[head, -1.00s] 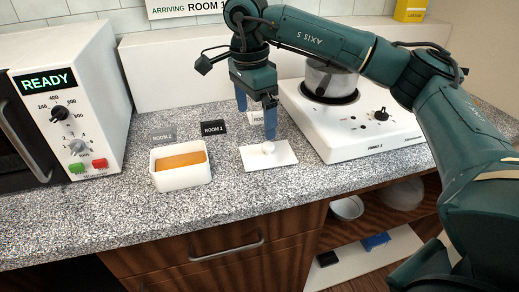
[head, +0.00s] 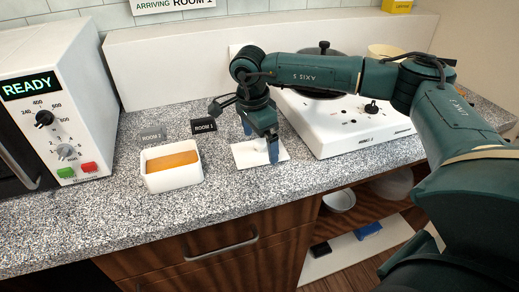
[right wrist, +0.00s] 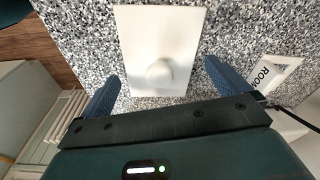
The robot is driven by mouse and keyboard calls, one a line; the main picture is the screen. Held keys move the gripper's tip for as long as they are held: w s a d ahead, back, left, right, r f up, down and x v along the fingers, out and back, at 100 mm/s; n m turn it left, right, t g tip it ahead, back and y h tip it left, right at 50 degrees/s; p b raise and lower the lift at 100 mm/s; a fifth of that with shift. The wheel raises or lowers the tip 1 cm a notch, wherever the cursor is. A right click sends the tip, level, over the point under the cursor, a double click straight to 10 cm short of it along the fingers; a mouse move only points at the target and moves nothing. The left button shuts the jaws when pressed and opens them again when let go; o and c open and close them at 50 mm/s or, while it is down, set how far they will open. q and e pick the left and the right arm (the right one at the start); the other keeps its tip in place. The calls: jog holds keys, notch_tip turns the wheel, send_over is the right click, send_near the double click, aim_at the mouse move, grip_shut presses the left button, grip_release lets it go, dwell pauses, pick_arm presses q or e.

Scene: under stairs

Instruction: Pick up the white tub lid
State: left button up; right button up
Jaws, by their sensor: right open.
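The white tub lid (head: 245,156) is a flat rectangle lying on the speckled counter, with a round knob in its middle. In the right wrist view the lid (right wrist: 138,33) and its knob (right wrist: 159,72) show clearly. My right gripper (head: 261,146) is just over the lid, and its fingers hide the knob in the head view. In the right wrist view its blue fingers (right wrist: 160,85) are open, one on each side of the knob, with nothing between them that they grip. The white tub (head: 174,177) with orange contents stands open to the left of the lid. My left gripper is not in view.
A white hot plate (head: 340,137) with a pot (head: 322,78) stands close on the right. A white oven (head: 62,95) stands at the left. Small signs (head: 204,125) stand behind the tub. Open shelves (head: 345,250) lie below the counter edge.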

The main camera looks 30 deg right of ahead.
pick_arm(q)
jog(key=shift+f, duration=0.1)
pick_arm(e)
jog(key=shift+f, duration=0.55)
